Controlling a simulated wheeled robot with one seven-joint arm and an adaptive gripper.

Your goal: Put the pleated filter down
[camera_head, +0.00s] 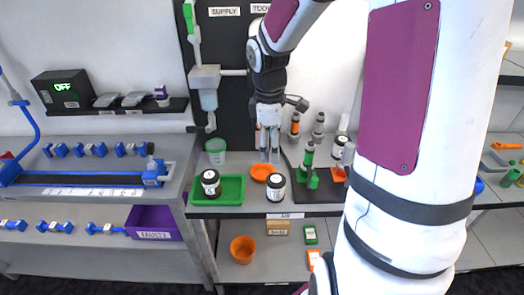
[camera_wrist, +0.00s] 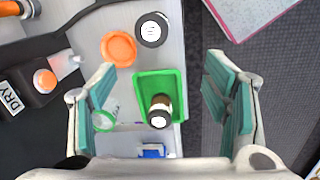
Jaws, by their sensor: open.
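My gripper (camera_head: 269,154) hangs fingers-down above the bench, in front of the dark panel. In the wrist view my gripper (camera_wrist: 160,78) is open, its two green-padded fingers wide apart with nothing held between them. I cannot make out anything that is clearly a pleated filter. Below the gap lies a green tray (camera_wrist: 143,85) with a dark jar (camera_wrist: 160,109) in it. The tray (camera_head: 232,194) and jar (camera_head: 210,183) also show in the head view. An orange dish (camera_head: 263,173) lies beside the tray, close to my fingers in that view.
Another dark jar (camera_head: 275,187) stands by the orange dish. A green-rimmed cup (camera_head: 216,151) stands behind the tray. A dark mat with a green fitting (camera_head: 308,169) and several bottles lies to the right. An orange bowl (camera_head: 243,249) sits on the lower shelf.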

